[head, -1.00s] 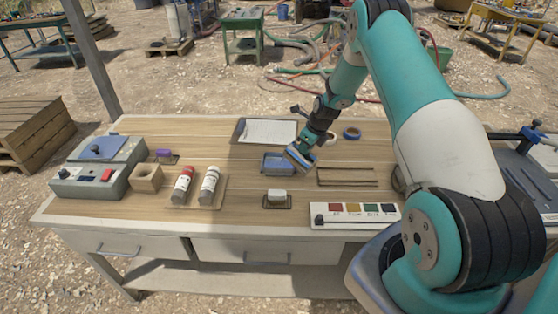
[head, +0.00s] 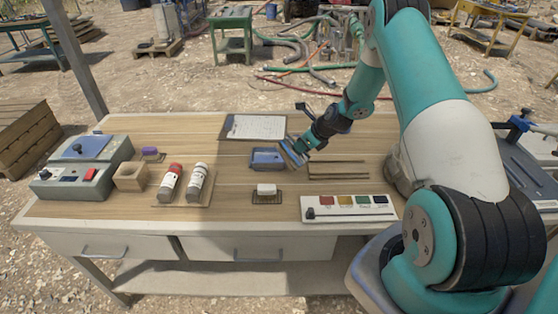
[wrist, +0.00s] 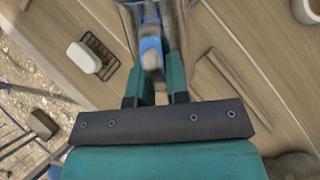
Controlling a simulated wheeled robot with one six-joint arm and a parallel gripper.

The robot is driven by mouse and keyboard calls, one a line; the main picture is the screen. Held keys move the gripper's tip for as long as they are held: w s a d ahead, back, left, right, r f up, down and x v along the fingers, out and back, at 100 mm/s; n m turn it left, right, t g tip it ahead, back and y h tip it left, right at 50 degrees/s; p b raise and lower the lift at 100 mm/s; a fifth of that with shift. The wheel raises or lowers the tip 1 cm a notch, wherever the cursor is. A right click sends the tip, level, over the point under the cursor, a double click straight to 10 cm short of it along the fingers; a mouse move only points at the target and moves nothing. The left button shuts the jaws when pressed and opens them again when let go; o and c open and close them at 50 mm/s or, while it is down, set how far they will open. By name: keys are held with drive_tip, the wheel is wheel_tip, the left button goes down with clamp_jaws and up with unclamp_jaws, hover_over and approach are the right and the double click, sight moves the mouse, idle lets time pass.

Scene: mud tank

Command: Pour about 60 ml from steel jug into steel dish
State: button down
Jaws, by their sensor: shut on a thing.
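My gripper (head: 296,150) is above the middle of the workbench, at the right side of a shallow blue-grey metallic dish (head: 267,158). It is shut on a small, shiny, slanted thing (head: 288,154), which I take to be the steel jug. In the wrist view, blurred metal with a blue patch (wrist: 152,48) shows between the green fingers. The jug's mouth and contents cannot be made out. I cannot tell whether anything is flowing, or whether the jug touches the dish.
A white block in a wire holder (head: 267,190) stands in front of the dish. A clipboard (head: 255,127) lies behind it.

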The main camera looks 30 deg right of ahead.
drive_tip(key=shift+w+a, duration=0.35)
drive_tip(key=shift+a, duration=0.35)
drive_tip(key=shift+s+d+f+t+b, duration=0.2)
drive_tip(key=shift+d+t+b, duration=0.05)
drive_tip(key=shift+t+b, duration=0.05)
drive_tip(key=shift+s+d, duration=0.25)
drive_tip(key=shift+d, duration=0.2)
drive_tip(key=shift+r+t+y, duration=0.15)
drive_tip(key=shift+t+y, duration=0.15)
drive_tip(key=shift+b, duration=0.35)
